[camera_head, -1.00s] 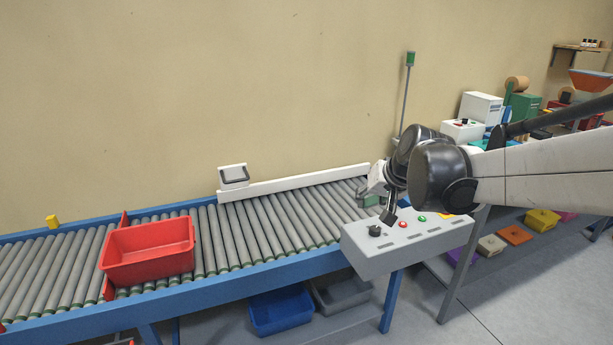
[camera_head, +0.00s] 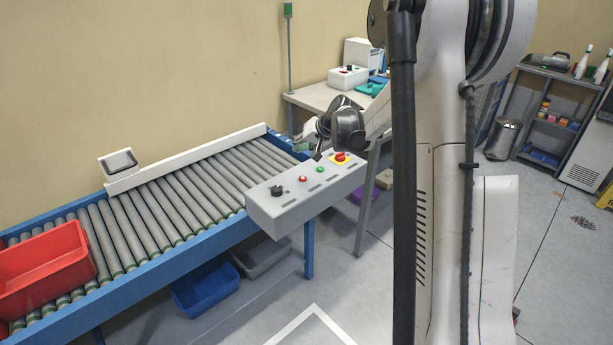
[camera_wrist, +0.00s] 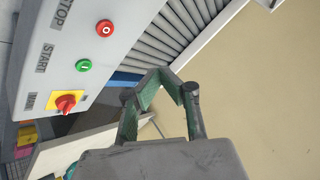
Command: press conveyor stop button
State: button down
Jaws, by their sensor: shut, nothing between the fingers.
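The grey control box (camera_head: 262,212) stands at the near right end of the roller conveyor. Its red stop button (camera_head: 303,178) lies between a black knob (camera_head: 277,190) and the green start button (camera_head: 320,169). In the wrist view the red button (camera_wrist: 105,28), marked O beside the word STOP, is at upper left, with the green button (camera_wrist: 83,65) below it. My gripper (camera_head: 317,156) is shut and empty, near the box's back edge by the green button. In the wrist view its fingertips (camera_wrist: 168,80) are right of the buttons; contact with the box is not visible.
A red rotary switch on a yellow plate (camera_head: 340,158) is at the box's right end. A red bin (camera_head: 40,268) sits on the rollers (camera_head: 150,222) at left. A bench (camera_head: 318,97) with equipment stands behind. Blue (camera_head: 206,288) and grey bins are under the conveyor.

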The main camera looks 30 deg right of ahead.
jog(key=shift+w+d+f, duration=0.25)
jog(key=shift+d+f, duration=0.1)
jog(key=shift+d, duration=0.2)
jog(key=shift+w+d+f, duration=0.25)
jog(key=shift+d+f, duration=0.1)
jog(key=shift+d, duration=0.15)
jog(key=b, duration=0.4)
send_over(304, 178)
notch_tip(304, 178, down, 8)
jog(key=shift+a+r, duration=0.1)
jog(key=shift+r, duration=0.1)
jog(key=shift+f+b, duration=0.45)
jog(key=shift+f, duration=0.15)
jog(key=shift+f, duration=0.1)
dwell(0.3)
jog(key=shift+f+b, duration=0.35)
jog(key=shift+b, duration=0.15)
